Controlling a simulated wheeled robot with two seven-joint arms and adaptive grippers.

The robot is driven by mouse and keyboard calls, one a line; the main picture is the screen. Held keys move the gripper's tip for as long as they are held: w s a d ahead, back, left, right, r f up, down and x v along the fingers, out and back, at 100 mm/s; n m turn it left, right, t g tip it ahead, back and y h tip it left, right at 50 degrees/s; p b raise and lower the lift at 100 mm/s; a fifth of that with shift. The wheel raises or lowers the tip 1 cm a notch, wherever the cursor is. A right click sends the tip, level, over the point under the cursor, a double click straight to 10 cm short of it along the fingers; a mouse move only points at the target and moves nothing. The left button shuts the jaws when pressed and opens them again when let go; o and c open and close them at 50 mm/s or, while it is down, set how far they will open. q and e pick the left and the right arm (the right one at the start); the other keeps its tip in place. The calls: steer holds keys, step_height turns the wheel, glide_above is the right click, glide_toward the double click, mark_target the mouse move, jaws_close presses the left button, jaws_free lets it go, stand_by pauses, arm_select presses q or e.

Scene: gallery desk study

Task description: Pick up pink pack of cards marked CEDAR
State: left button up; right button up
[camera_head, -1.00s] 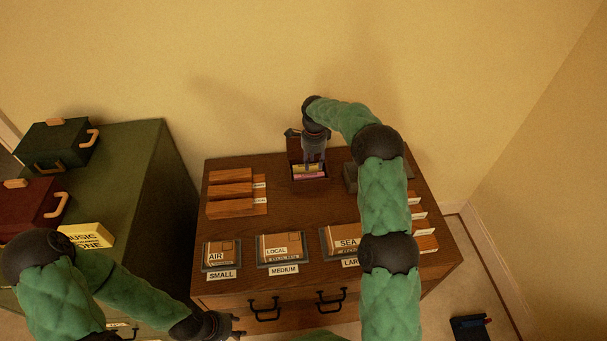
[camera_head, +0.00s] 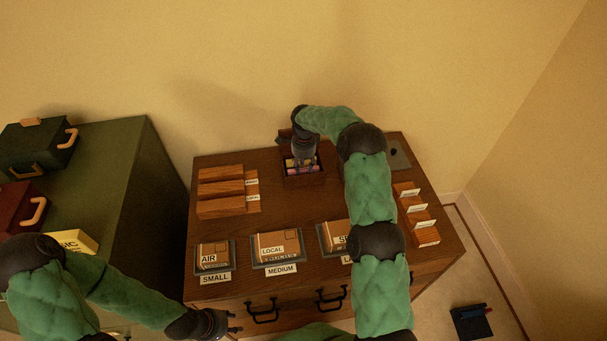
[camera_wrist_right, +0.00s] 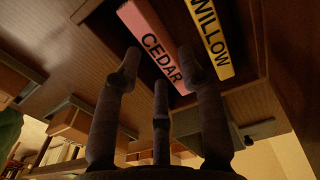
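The pink pack marked CEDAR (camera_wrist_right: 138,25) lies in a dark wooden box, beside a yellow pack marked WILLOW (camera_wrist_right: 208,35). The box (camera_head: 305,182) stands at the back of the brown desk. My right gripper (camera_head: 301,166) reaches down into the box from above. In the right wrist view its fingers (camera_wrist_right: 164,72) are spread, with the lower end of the pink pack showing between them. I cannot tell whether they touch it. In the head view the gripper partly hides the packs. My left gripper (camera_head: 234,322) is open and empty, low in front of the desk.
Wooden blocks with labels stand left (camera_head: 221,190) and right (camera_head: 420,217) on the desk. Small, medium and large parcels (camera_head: 277,244) sit in trays along the front. A green cabinet (camera_head: 120,190) stands to the left. The desk's middle is clear.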

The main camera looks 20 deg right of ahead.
mark_target(304, 170)
step_height(304, 170, down, 4)
steer(key=shift+d+f, duration=0.1)
steer(key=shift+f, duration=0.15)
jaws_close()
steer(key=shift+r, duration=0.1)
